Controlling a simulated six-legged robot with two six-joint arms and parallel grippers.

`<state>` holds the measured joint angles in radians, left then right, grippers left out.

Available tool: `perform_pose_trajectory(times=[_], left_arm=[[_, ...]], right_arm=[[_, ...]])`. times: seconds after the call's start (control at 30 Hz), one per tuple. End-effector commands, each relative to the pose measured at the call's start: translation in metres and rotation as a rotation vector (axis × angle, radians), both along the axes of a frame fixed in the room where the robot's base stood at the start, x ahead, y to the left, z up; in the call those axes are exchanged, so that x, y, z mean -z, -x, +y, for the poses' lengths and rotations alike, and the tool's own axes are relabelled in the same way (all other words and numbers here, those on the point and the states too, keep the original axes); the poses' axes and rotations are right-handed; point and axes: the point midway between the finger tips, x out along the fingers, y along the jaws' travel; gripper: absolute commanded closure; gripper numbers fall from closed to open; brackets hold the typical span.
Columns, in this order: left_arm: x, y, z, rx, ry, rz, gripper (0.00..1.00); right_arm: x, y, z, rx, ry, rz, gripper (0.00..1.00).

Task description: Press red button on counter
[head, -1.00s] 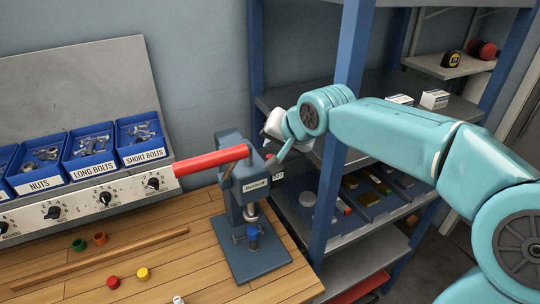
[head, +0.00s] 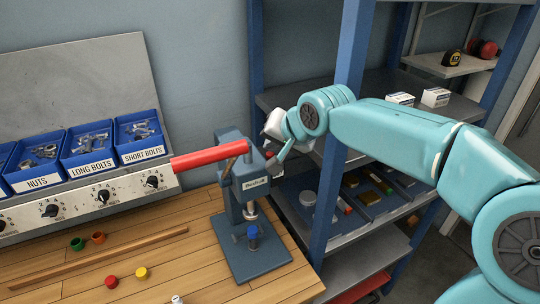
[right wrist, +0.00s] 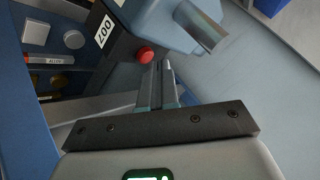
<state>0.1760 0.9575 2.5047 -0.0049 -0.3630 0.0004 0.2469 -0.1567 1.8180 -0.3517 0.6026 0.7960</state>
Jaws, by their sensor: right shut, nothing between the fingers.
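A round red button (right wrist: 144,55) shows in the right wrist view on a dark box beside a white "007" label. My right gripper (right wrist: 162,66) is shut and empty; its fingertips are just below and right of the button, and I cannot tell if they touch it. In the head view the right gripper (head: 275,162) is just right of the blue press (head: 232,195), between it and the shelf post. On the wooden counter (head: 190,270) a small red round piece (head: 111,282) lies beside a yellow one (head: 141,273). My left gripper is not in view.
The press has a long red handle (head: 209,155) pointing left. Blue bins (head: 90,147) of hardware stand behind a panel with black knobs (head: 103,196). A blue-posted shelf (head: 338,170) stands close on the right. A wooden rod (head: 100,258) lies on the counter.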

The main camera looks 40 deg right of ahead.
Motion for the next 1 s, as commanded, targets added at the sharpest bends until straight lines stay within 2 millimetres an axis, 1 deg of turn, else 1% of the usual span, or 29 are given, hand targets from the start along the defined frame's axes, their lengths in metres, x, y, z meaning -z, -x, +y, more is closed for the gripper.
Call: perform_pose_trajectory(times=[0.3, 1.0], left_arm=[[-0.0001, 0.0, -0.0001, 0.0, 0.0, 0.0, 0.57], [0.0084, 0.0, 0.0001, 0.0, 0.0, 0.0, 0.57]], right_arm=[[-0.0005, 0.0, -0.0001, 0.0, 0.0, -0.001, 1.0], [0.0075, 0.0, 0.0, 0.0, 0.0, 0.0, 1.0]])
